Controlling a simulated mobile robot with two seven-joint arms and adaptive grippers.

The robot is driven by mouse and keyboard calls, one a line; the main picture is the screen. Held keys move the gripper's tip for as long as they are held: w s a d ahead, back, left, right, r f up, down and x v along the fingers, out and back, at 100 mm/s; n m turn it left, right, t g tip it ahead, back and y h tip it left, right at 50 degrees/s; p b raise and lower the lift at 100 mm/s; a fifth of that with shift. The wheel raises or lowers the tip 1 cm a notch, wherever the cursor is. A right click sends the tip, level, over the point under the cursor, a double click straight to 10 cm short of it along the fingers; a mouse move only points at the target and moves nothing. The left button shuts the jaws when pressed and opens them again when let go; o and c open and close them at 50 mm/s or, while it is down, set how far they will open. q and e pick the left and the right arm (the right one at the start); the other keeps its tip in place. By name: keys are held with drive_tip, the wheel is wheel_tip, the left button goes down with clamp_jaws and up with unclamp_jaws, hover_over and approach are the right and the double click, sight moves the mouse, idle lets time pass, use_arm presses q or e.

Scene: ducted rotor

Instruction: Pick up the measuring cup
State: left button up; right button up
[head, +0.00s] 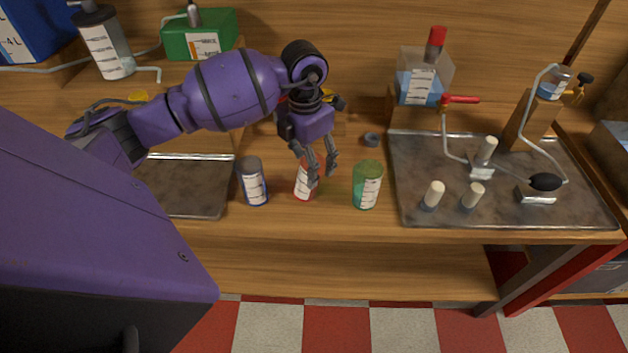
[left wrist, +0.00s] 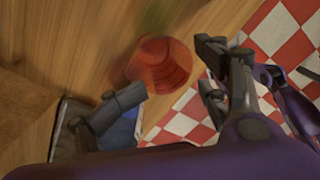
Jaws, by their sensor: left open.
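Three measuring cups stand in a row near the worktop's front edge: a blue-rimmed cup (head: 254,187), a red cup (head: 303,189) and a green cup (head: 367,188). My left gripper (head: 322,177) is open and points down just over the red cup, partly covering it in the head view. In the left wrist view the red cup (left wrist: 163,64) shows between the spread fingers (left wrist: 160,82), with no grip on it. The green cup (left wrist: 165,15) is blurred at the top there. A blue shape at lower left is partly hidden by a finger.
A metal tray (head: 408,190) with white pegs and a red-handled crank stands to the right. Another metal tray (head: 190,200) is at left. A clear container with a red cap (head: 423,80) and a green box (head: 200,35) stand at the back. A small grey ring (head: 371,139) lies behind the cups.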

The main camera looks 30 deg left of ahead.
use_arm(q)
drive_tip(key=f, duration=0.6)
drive_tip(key=shift+s+d+p, duration=0.15)
drive_tip(key=shift+d+p, duration=0.15)
drive_tip(key=shift+p, duration=0.05)
drive_tip(key=shift+a+f, duration=0.1)
drive_tip(key=shift+f, duration=0.15)
drive_tip(key=shift+c, duration=0.4)
drive_tip(key=shift+r, duration=0.1)
drive_tip(key=c, duration=1.1)
drive_tip(key=shift+c, duration=0.2)
